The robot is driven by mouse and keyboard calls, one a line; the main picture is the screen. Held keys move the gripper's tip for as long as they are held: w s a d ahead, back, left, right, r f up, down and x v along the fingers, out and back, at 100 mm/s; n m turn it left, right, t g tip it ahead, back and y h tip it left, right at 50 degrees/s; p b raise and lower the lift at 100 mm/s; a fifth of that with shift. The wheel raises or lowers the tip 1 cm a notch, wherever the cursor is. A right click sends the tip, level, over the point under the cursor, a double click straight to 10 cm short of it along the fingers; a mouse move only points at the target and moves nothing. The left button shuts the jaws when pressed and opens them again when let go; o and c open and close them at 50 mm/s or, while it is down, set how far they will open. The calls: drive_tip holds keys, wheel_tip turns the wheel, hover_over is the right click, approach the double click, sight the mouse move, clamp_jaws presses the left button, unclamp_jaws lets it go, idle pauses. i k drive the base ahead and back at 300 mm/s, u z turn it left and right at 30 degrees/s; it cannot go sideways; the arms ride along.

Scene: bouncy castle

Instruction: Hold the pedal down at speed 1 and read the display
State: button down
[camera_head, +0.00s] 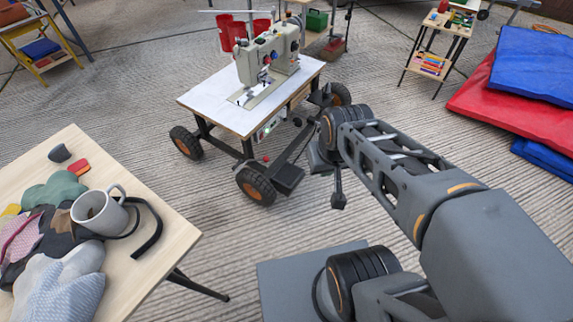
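A cream sewing machine (268,52) stands on a white-topped wheeled table (205,97). A control box (268,130) with a small green light hangs under the table's front edge; any display reading is too small to tell. A dark flat pedal (288,179) sits low at the table's front, right of the near orange-hubbed wheel (256,187). My arm reaches in from the right. My gripper (338,201) points down to the right of the pedal, apart from it in the picture. Its fingers are small and dark, so I cannot tell whether they are open.
A wooden table (172,228) at lower left holds a grey mug (98,211), a dark strap and cloths. Blue (535,65) and red mats (500,112) lie at right. A small shelf cart (430,66) stands at the back right.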

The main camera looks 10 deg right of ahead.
sight(288, 174)
drive_tip(key=u, duration=0.4)
drive_tip(key=i, duration=0.85)
drive_tip(key=z, duration=0.4)
